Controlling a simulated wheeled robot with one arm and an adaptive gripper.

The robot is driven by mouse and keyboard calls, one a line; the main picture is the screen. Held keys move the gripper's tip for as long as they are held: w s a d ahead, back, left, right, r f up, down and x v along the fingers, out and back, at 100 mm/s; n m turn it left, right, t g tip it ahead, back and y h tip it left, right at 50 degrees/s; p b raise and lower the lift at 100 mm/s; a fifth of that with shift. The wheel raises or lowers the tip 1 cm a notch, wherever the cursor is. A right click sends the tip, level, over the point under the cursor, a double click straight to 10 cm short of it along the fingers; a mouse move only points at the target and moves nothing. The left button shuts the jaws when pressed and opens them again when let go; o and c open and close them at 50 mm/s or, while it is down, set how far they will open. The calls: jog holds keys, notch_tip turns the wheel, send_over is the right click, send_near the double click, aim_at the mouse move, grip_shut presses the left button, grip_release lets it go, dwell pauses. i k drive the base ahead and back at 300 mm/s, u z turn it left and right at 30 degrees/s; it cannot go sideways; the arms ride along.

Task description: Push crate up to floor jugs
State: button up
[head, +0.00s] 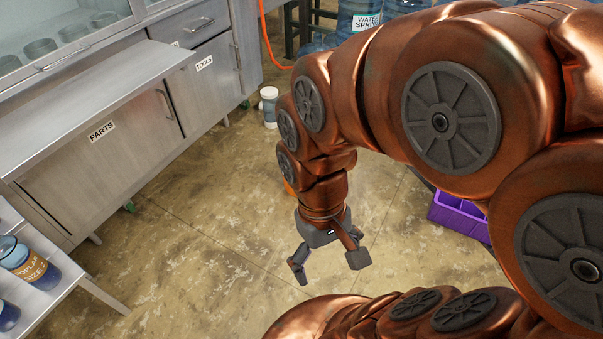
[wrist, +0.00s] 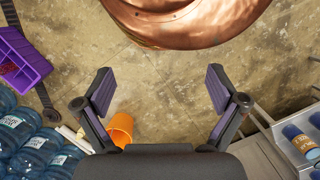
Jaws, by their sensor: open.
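The purple crate (head: 462,216) is on the floor at the right in the head view, partly hidden by my arm. In the wrist view the crate (wrist: 22,55) is at the upper left, cut by the edge, with something dark red inside. Blue water jugs (head: 357,20) show at the top of the head view, partly behind my arm.
An orange container (wrist: 121,129) lies near my gripper in the wrist view. A white-lidded jar (head: 269,107) stands by the metal cabinets (head: 110,160) on the left. A black strip (wrist: 42,92) runs beside the crate. A shelf at lower left holds a labelled bottle (head: 32,268). The middle floor is clear.

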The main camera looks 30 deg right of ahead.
aim_at(462, 217)
jog(key=z, duration=1.7)
jog(key=i, duration=1.5)
jog(key=z, duration=0.2)
